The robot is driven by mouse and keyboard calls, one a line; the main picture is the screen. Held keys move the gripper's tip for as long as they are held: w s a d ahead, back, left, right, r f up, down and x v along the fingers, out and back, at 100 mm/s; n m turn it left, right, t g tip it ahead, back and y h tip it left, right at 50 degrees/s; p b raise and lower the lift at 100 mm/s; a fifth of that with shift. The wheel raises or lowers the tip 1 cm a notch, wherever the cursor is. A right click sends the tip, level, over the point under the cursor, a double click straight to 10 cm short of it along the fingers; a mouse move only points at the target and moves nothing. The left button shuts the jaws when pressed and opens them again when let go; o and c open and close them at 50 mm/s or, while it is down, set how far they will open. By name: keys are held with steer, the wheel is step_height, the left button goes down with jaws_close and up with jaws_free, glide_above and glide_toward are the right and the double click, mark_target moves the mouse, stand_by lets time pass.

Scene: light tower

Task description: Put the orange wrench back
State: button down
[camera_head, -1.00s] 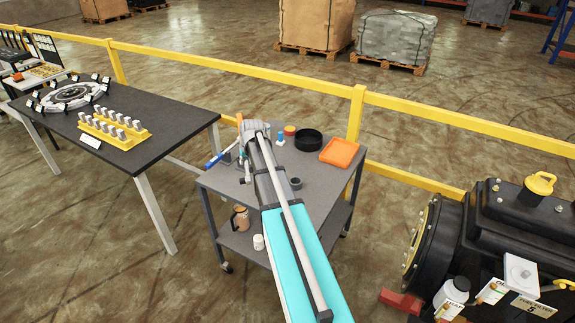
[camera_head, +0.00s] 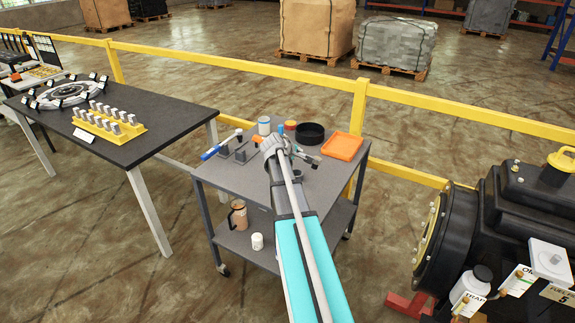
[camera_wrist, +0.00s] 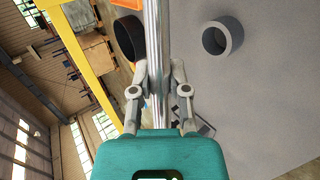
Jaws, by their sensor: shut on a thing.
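My gripper (camera_wrist: 157,78) is shut on a shiny metal bar (camera_wrist: 157,30), which crosses the wrist view between the fingers. I take the bar for the shank of the orange wrench. In the head view my gripper (camera_head: 277,148) is over the grey cart (camera_head: 235,178). A small orange part (camera_head: 258,140) shows just left of it, and a dark end (camera_head: 307,158) sticks out on the right; both seem to belong to the wrench. My arm hides part of the cart top. Grey holder blocks (camera_head: 240,155) stand left of the gripper.
A blue-handled tool (camera_head: 212,153) lies by the blocks. A white cup (camera_head: 264,125), a red-orange can (camera_head: 290,125), a black bowl (camera_head: 310,132) and an orange tray (camera_head: 343,146) line the back. A grey ring (camera_wrist: 222,36) stands nearby. A yellow rail (camera_head: 240,65) runs behind the cart.

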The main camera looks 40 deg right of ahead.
steer(key=shift+s+d+r+n+t+h+b, duration=0.15)
steer(key=shift+s+d+n+t+h+b, duration=0.5)
steer(key=shift+d, duration=0.3)
steer(key=shift+s+d+r+n+t+h+b, duration=0.1)
steer(key=shift+s+d+n+t+h+b, duration=0.35)
steer(key=shift+s+d+n+h+b, duration=0.35)
steer(key=shift+w+d, duration=0.1)
steer(key=shift+w, duration=0.05)
steer(key=w+f+b, duration=0.3)
steer(key=w, duration=0.1)
steer(key=w+a+f+b, duration=0.1)
steer(key=w+f+b, duration=0.2)
steer(key=w, duration=0.1)
steer(key=w+f+b, duration=0.3)
steer(key=w, duration=0.2)
steer(key=shift+a, duration=0.15)
steer(key=shift+w+f+b, duration=0.55)
steer(key=shift+f+b, duration=0.15)
steer(key=shift+b, duration=0.05)
steer(key=shift+s+f+b, duration=0.1)
steer(key=shift+f+b, duration=1.25)
